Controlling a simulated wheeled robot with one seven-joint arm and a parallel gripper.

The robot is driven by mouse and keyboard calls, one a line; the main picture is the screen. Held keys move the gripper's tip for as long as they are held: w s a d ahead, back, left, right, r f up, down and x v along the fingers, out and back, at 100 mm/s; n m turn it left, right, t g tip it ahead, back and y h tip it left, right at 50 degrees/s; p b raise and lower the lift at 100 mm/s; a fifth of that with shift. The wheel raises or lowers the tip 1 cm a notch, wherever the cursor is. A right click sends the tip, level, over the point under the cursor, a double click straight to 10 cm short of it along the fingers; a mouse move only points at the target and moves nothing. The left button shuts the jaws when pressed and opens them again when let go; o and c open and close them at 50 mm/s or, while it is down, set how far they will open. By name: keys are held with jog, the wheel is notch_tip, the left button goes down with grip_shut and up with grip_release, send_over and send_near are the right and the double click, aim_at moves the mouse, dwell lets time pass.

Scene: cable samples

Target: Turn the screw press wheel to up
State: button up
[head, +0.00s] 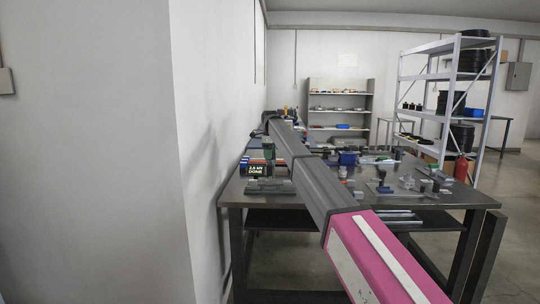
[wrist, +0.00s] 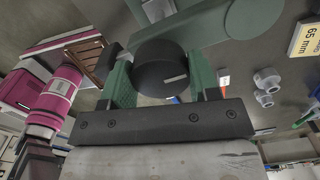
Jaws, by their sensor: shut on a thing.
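The screw press wheel (wrist: 157,78) is a dark round knob with a short pale mark on its face, at the middle of the wrist view. My gripper (wrist: 164,72) has green finger pads on the left and right sides of the wheel and is shut on it. A green arm-like part (wrist: 205,29), seemingly of the press, lies behind the wheel and ends in a rounded disc at upper right. In the head view my arm reaches along the wall side of the bench, and its far end is too small to show the fingers or the wheel.
A "65 mm" sign (wrist: 304,42) and grey metal parts (wrist: 266,88) lie right of the wheel. A white wall (head: 215,120) stands close left; shelves stand behind.

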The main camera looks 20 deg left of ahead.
jog(key=n, duration=0.4)
jog(key=shift+n, duration=0.3)
jog(key=n, duration=0.9)
jog(key=shift+s, duration=0.1)
jog(key=n, duration=0.3)
jog(key=shift+n, duration=0.3)
jog(key=n, duration=0.3)
jog(key=shift+d+n, duration=0.1)
jog(key=shift+n, duration=0.2)
jog(key=n, duration=0.4)
jog(key=shift+n, duration=0.3)
jog(key=n, duration=0.4)
jog(key=shift+n, duration=2.1)
